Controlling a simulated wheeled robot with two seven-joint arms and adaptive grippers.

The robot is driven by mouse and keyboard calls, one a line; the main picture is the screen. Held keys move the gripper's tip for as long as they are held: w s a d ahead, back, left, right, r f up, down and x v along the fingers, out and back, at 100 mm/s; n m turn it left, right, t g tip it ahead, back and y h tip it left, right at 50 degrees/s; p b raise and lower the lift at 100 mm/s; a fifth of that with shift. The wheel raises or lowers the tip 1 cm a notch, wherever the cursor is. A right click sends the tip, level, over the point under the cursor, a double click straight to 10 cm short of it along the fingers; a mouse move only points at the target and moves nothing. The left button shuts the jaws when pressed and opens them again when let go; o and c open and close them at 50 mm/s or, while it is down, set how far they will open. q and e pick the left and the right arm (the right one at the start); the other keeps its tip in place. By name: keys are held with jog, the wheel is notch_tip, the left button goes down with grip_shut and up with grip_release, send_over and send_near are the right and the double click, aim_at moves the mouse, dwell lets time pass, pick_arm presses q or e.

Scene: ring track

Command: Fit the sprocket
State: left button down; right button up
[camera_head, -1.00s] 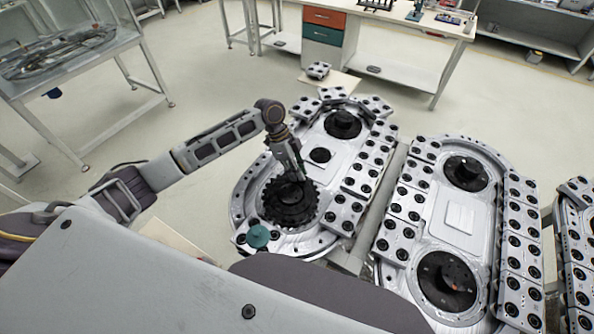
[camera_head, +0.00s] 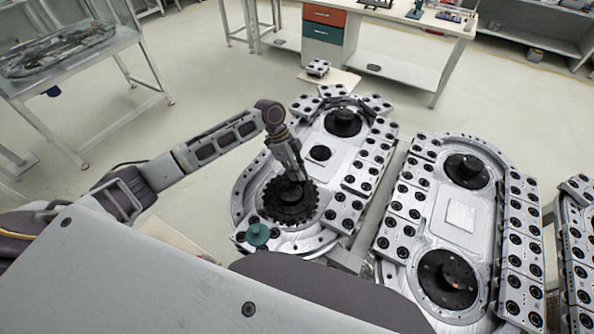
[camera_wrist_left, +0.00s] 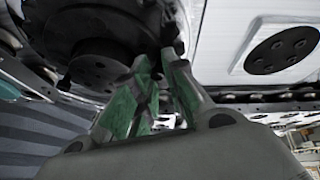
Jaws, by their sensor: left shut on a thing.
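The sprocket (camera_head: 286,213) is a black toothed wheel at the near end of the left silver ring-track plate (camera_head: 322,178). It lies flat over the near hub position; whether it is fully seated I cannot tell. My left gripper (camera_head: 294,178) reaches down onto the sprocket's middle from above and is shut on it. In the left wrist view my gripper's green-padded fingers (camera_wrist_left: 152,82) close at the dark sprocket (camera_wrist_left: 95,68), whose teeth show along its edge. The fingers hide part of the sprocket's centre. My right gripper is not in view.
A teal knob (camera_head: 257,235) stands close by the sprocket's near left edge. A second track plate (camera_head: 460,218) with two black hubs stands to the right, with several bolted links around it. A glass-topped table (camera_head: 75,60) is at the back left, with open floor between.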

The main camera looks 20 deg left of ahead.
pick_arm(q)
jog(key=shift+f, duration=0.4)
jog(key=c, duration=1.4)
grip_release()
jog(key=shift+c, duration=0.2)
jog(key=shift+o, duration=0.4)
jog(key=shift+f, duration=0.15)
jog(key=v, duration=1.2)
